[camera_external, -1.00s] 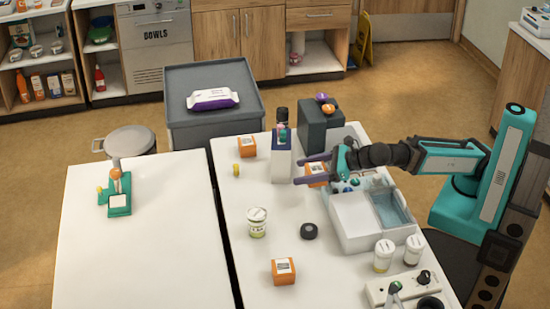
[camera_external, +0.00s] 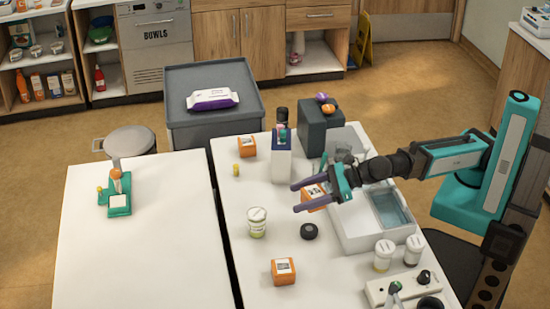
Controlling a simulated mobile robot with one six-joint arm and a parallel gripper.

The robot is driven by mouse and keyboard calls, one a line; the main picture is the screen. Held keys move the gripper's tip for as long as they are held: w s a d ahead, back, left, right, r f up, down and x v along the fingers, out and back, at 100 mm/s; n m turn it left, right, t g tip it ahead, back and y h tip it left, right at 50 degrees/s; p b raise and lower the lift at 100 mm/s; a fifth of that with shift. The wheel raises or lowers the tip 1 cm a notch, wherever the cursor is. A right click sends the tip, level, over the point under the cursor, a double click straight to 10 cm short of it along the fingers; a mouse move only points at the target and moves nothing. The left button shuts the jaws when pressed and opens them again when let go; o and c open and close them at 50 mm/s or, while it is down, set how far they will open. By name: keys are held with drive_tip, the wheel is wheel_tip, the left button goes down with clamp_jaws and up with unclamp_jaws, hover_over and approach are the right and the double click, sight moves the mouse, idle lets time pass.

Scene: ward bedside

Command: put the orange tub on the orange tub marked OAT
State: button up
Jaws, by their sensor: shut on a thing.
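My gripper (camera_external: 296,198) is shut on an orange tub (camera_external: 313,196) with a pale label on top. The tub sits between the purple fingers, partly hidden by them, and I cannot tell how far above the table it is. A second orange tub (camera_external: 248,146) stands at the back left of the right-hand table, and a third orange tub (camera_external: 283,271) stands near its front. Both have pale labels with dark print too small to read, so I cannot tell which one is marked OAT.
A white jar (camera_external: 257,222) and a dark round puck (camera_external: 309,231) stand between my gripper and the front tub. A white bin (camera_external: 355,240) lies to the right. The left table (camera_external: 150,250) is mostly clear.

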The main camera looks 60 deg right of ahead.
sight(274, 268)
drive_tip(key=s+a+f+n+g+y+p, duration=0.1)
drive_tip(key=s+a+p, duration=0.4)
drive_tip(key=s, duration=0.5)
drive_tip(key=shift+a+f+n+g+y+p, duration=0.3)
drive_tip(key=shift+a+n+y, duration=0.2)
drive_tip(key=shift+a, duration=0.45)
drive_tip(key=shift+a, duration=0.1)
drive_tip(key=shift+w+a+f+p, duration=0.2)
drive_tip(key=shift+w+a+p, duration=0.2)
drive_tip(key=shift+w+a, duration=1.3)
drive_tip(key=shift+w+a+f+p, duration=0.3)
drive_tip(key=shift+w+a, duration=0.25)
drive_tip(key=shift+a, duration=2.15)
drive_tip(key=shift+w+a+f+p, duration=0.15)
drive_tip(key=shift+w+a+p, duration=0.3)
drive_tip(key=shift+w+a, duration=1.25)
drive_tip(key=shift+s+a, duration=0.55)
drive_tip(key=shift+w+a+f+p, duration=0.1)
drive_tip(key=shift+a+f+p, duration=0.1)
drive_tip(key=shift+f, duration=0.7)
drive_tip(key=shift+w+a+f+p, duration=0.1)
drive_tip(key=shift+a+f+p, duration=0.05)
drive_tip(key=shift+f, duration=0.75)
drive_tip(key=shift+f, duration=0.1)
